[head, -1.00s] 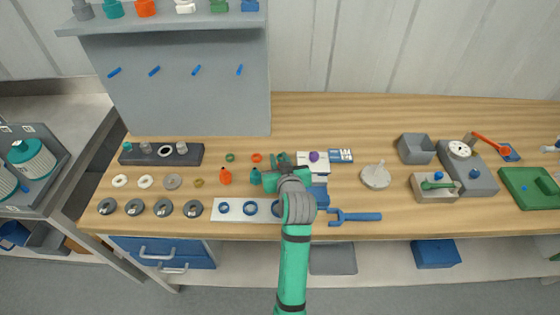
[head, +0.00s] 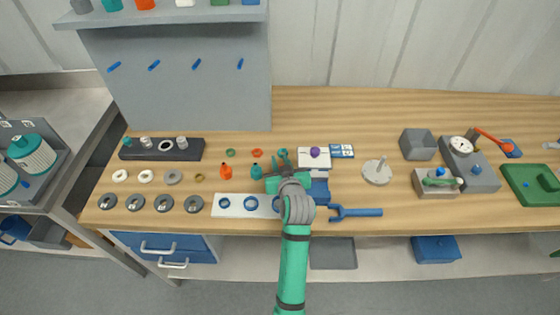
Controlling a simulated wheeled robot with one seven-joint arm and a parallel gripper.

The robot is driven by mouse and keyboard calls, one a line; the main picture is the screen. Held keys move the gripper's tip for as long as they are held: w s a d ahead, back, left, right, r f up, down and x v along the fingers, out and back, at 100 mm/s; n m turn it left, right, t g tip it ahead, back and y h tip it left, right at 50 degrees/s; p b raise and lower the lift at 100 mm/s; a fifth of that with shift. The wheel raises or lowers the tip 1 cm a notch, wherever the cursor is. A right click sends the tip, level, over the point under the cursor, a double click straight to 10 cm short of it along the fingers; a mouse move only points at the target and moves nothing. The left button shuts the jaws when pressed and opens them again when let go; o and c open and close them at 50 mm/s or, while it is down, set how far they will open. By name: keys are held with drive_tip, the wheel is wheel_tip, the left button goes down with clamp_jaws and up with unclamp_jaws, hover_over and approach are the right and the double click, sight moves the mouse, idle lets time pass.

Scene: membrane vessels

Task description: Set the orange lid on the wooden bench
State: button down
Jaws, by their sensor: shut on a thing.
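My gripper (head: 281,161) is over the middle of the wooden bench (head: 420,110), at the top of my green arm. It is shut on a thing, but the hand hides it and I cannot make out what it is.
A white strip with blue rings (head: 236,204) lies in front, partly behind my arm. A white card with a purple knob (head: 314,158) and a round grey plate (head: 377,173) are to the right.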

drive_tip(key=shift+f, duration=0.25)
drive_tip(key=shift+f, duration=0.3)
drive_tip(key=c, duration=1.5)
unclamp_jaws()
drive_tip(key=shift+s+f, duration=0.15)
drive_tip(key=shift+c, duration=0.2)
drive_tip(key=shift+r, duration=0.4)
drive_tip(key=v, duration=0.6)
drive_tip(key=r+v, duration=0.1)
drive_tip(key=v, duration=0.5)
drive_tip(key=shift+r, duration=0.1)
drive_tip(key=shift+w, duration=0.25)
